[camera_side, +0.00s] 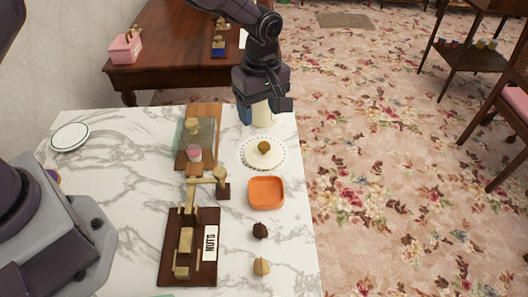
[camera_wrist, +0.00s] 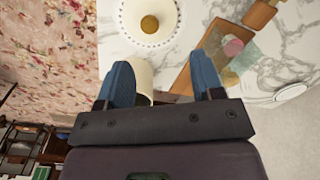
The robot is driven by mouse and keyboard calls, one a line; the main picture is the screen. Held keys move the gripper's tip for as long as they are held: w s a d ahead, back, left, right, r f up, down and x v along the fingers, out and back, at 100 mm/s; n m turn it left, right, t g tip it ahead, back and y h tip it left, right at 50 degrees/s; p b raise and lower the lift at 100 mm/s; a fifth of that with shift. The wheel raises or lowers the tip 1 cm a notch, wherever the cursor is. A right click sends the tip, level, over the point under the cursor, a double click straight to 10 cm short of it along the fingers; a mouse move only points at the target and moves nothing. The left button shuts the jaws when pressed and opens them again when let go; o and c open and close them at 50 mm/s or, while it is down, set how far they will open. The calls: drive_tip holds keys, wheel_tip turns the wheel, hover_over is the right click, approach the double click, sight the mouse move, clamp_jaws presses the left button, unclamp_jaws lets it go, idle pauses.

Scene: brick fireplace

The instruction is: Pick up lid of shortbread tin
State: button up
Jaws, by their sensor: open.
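A cream, round lid-like piece with a gold-brown knob (camera_side: 264,147) rests on a white scalloped doily or plate (camera_side: 248,163); both show at the top of the wrist view, the knob (camera_wrist: 149,24) facing up. A cream cylinder, possibly the tin (camera_side: 263,117), stands behind it at the table's far edge. My gripper (camera_wrist: 165,62) is open, blue fingers pointing down, over that far edge. In the wrist view the cylinder (camera_wrist: 143,78) shows beside the left finger, partly hidden by my gripper. I cannot tell whether they touch. The knob is apart from the fingers.
An orange dish (camera_side: 266,192) stands in front of the lid. A wooden board with a glass sheet (camera_side: 205,135) lies to its left. A white plate (camera_side: 70,137) is far left. The marble tabletop (camera_side: 120,190) is bare at left.

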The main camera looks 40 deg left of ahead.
drive_tip(key=w+r+n, duration=0.1)
drive_tip(key=n, duration=0.2)
hover_over(264, 145)
drive_tip(key=f, duration=0.7)
drive_tip(key=shift+s+d+f, duration=0.3)
drive_tip(key=shift+f, duration=0.05)
drive_tip(key=shift+w+a+f, duration=0.15)
drive_tip(key=shift+a+f, duration=0.05)
drive_tip(key=shift+f, duration=1.15)
drive_tip(key=shift+w+a+f, duration=0.15)
drive_tip(key=shift+f, duration=1.2)
drive_tip(key=shift+c, duration=0.4)
drive_tip(key=c, duration=0.9)
